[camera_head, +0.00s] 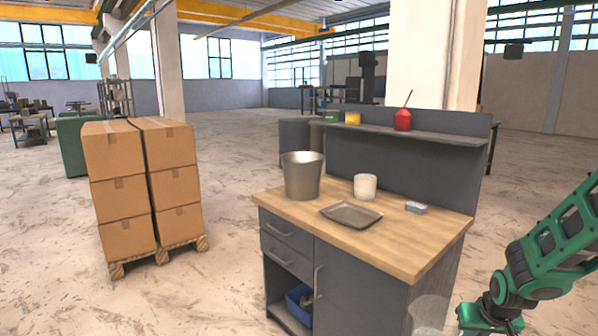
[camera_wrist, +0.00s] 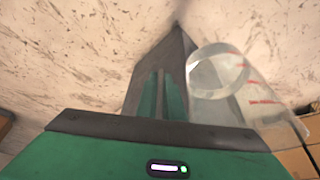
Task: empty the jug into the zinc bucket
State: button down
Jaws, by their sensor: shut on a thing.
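The jug (camera_head: 430,314) is clear, and the bottom edge of the head view cuts it off. It looks roughly upright, in front of the bench's right end. In the wrist view the jug (camera_wrist: 250,95) shows a round rim and red marks. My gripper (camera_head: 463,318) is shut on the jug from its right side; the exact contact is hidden. The gripper's dark fingers (camera_wrist: 172,65) lie beside the jug in the wrist view. The zinc bucket (camera_head: 302,177) stands upright at the back left of the wooden bench top, well away from the jug. Its inside bottom is hidden.
On the bench top (camera_head: 400,252) are a white cup (camera_head: 365,187), a shallow grey tray (camera_head: 351,215) and a small grey block (camera_head: 416,207). A raised shelf (camera_head: 420,133) behind holds a red oil can (camera_head: 403,119). Stacked cartons (camera_head: 145,180) stand left on a pallet.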

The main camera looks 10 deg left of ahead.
aim_at(301, 171)
jog(key=u, duration=0.05)
jog(key=k, duration=0.2)
jog(key=u, duration=1.6)
jog(key=i, duration=2.35)
jog(key=z, duration=0.05)
